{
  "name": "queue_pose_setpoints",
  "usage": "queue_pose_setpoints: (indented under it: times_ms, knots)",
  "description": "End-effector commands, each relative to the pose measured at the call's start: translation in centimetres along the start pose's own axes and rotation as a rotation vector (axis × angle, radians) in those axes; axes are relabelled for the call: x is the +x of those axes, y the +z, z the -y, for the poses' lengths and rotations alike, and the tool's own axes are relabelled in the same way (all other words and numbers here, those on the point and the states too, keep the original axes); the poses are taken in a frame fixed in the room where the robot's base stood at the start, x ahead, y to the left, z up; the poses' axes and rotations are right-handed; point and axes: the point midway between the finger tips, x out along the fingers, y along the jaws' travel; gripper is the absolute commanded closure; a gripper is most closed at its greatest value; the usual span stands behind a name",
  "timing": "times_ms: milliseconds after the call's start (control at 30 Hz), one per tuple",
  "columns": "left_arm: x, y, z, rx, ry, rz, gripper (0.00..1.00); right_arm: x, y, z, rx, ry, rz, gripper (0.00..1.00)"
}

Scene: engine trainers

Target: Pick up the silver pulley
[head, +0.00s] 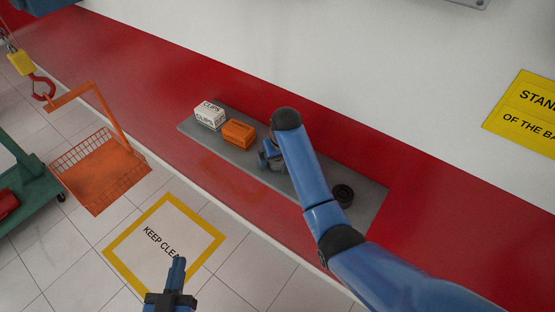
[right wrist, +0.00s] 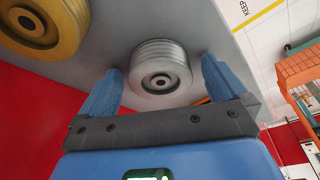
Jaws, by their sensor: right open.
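The silver pulley (right wrist: 160,66) is a grooved disc with a dark centre hole, on the grey surface in the right wrist view. My right gripper (right wrist: 160,82) is open, with one blue finger on each side of the pulley's lower part. I cannot tell whether the fingers touch it. In the head view my right arm hides the silver pulley, and only part of the right gripper (head: 268,158) shows. My left gripper (head: 177,270) is over the floor at the bottom of the head view, apart from the shelf; its finger gap cannot be made out.
A gold pulley (right wrist: 38,22) is beside the silver one in the right wrist view. A black pulley (head: 343,195), an orange box (head: 238,133) and a white clips box (head: 209,115) are on the grey strip (head: 373,200).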

Motion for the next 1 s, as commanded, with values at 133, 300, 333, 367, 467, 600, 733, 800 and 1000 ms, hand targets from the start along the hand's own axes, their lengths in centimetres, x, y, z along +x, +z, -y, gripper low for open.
queue_pose_setpoints:
  times_ms: [133, 300, 333, 367, 467, 600, 733, 800, 1000]
  knots:
    - [0.0, 0.01, 0.0, 0.0, 0.0, 0.0, 1.0, -0.02, 0.0, 0.0, 0.0, 0.0, 0.0, 0.21]
    - [0.0, 0.0, 0.0, 0.0, 0.0, 0.0, 1.0, -0.03, 0.0, 0.0, 0.0, 0.0, 0.0, 0.47]
    - [0.0, 0.0, 0.0, 0.0, 0.0, 0.0, 1.0, -0.04, -0.01, 0.0, 0.0, 0.0, 0.0, 0.51]
    - [0.0, 0.0, 0.0, 0.0, 0.0, 0.0, 1.0, -0.04, -0.01, 0.0, 0.0, 0.0, 0.0, 0.56]
    - [0.0, 0.0, 0.0, 0.0, 0.0, 0.0, 1.0, -0.06, -0.02, 0.0, 0.0, 0.0, 0.0, 0.71]
    - [0.0, -0.02, 0.0, 0.0, 0.0, 0.0, 1.0, -0.17, -0.13, 0.0, 0.0, 0.0, -0.003, 0.79]
    - [0.0, -0.02, 0.0, 0.0, 0.0, 0.0, 1.0, -0.18, -0.13, 0.0, 0.0, 0.0, -0.003, 0.79]
    - [0.01, -0.02, 0.0, 0.0, 0.0, 0.0, 1.0, -0.24, -0.17, -0.01, 0.0, 0.0, -0.003, 0.79]
    - [0.01, -0.02, 0.0, 0.0, 0.0, 0.0, 1.0, -0.95, -0.68, -0.11, 0.0, 0.0, -0.003, 0.79]
